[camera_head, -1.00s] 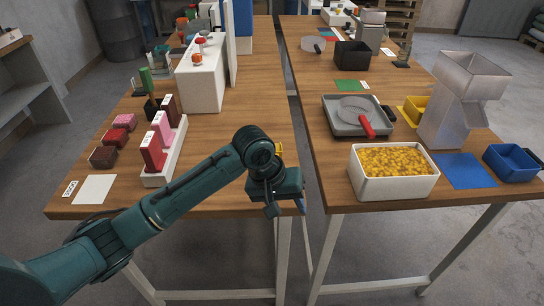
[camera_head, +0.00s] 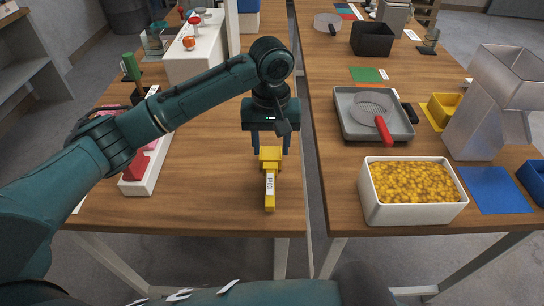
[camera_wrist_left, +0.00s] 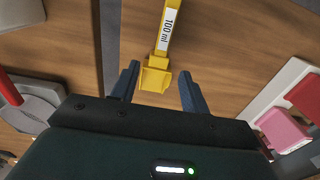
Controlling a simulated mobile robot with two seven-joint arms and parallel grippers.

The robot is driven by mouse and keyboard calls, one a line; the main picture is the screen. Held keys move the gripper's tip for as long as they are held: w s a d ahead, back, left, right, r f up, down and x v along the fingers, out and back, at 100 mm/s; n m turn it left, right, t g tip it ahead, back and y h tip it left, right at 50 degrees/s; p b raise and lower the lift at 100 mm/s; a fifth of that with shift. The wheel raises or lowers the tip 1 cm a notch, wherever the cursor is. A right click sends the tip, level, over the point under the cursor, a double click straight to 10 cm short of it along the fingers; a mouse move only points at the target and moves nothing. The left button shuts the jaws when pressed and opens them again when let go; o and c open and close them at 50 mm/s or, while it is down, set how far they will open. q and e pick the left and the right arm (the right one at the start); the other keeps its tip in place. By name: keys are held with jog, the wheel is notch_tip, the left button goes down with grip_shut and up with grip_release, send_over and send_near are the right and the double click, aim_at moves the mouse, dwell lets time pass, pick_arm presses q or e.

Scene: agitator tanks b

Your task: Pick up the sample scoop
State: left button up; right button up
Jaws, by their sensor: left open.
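The sample scoop (camera_head: 270,188) is yellow, with a square cup and a handle labelled 100 ml. It lies near the right edge of the left table, its handle toward the front edge. My left gripper (camera_head: 271,146) points down over the cup end, open, with a finger on either side. In the left wrist view the scoop's cup (camera_wrist_left: 154,79) sits between the spread fingertips of the left gripper (camera_wrist_left: 158,82), with visible gaps on both sides. My right gripper is not in view.
On the right table are a white bin of yellow pieces (camera_head: 412,213), a grey tray (camera_head: 347,128) with a red-handled sieve (camera_head: 383,130), and a metal hopper (camera_head: 480,115). A white rack (camera_head: 151,172) stands left of my gripper. The wood around the scoop is clear.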

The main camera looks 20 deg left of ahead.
aim_at(270, 171)
pick_arm(q)
jog(key=f, duration=0.9)
jog(key=shift+s+a+f, duration=0.1)
jog(key=shift+s+f, duration=0.1)
jog(key=shift+s, duration=0.05)
grip_shut()
